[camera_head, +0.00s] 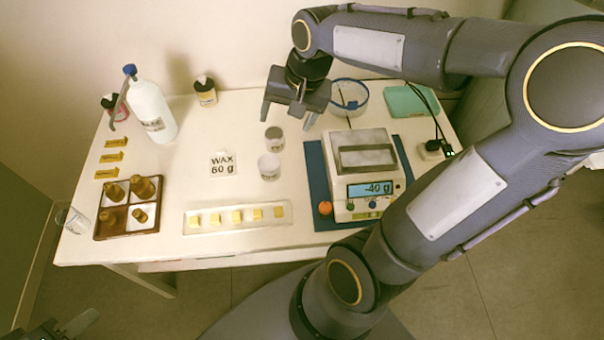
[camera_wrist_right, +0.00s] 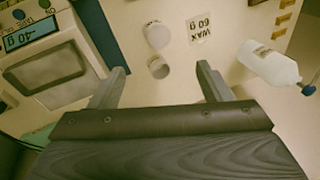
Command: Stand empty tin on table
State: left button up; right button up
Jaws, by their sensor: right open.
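Two small tins stand on the white table (camera_head: 190,250) in the middle. The rear tin (camera_head: 274,141) has a grey top, and the front tin (camera_head: 269,168) has a whiter top. Both also show in the right wrist view, the rear tin (camera_wrist_right: 158,69) nearer my fingers and the front tin (camera_wrist_right: 157,36) beyond it. I cannot tell which is empty. My right gripper (camera_head: 287,115) is open with nothing between its fingers, above and behind the rear tin. My left gripper (camera_head: 72,326) shows only partly at the lower left corner, away from the table.
A scale (camera_head: 362,190) reading -40 g stands on a blue mat (camera_head: 318,190) at right. A card (camera_head: 222,165) reads WAX 60 g. A tray of yellow cubes (camera_head: 237,216), a brown bottle tray (camera_head: 127,220), a white bottle (camera_head: 150,110) and a clear bowl (camera_head: 348,97) stand around.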

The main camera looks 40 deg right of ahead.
jog(key=s+a+n+t+y, duration=0.1)
jog(key=s+a+n, duration=0.2)
jog(key=s, duration=0.4)
jog(key=s+a+n+t+y, duration=0.1)
jog(key=s+a+n, duration=0.2)
jog(key=s, duration=0.3)
jog(key=shift+s+a+f+n+t, duration=0.3)
jog(key=shift+s+f+t, duration=0.1)
jog(key=shift+f, duration=0.05)
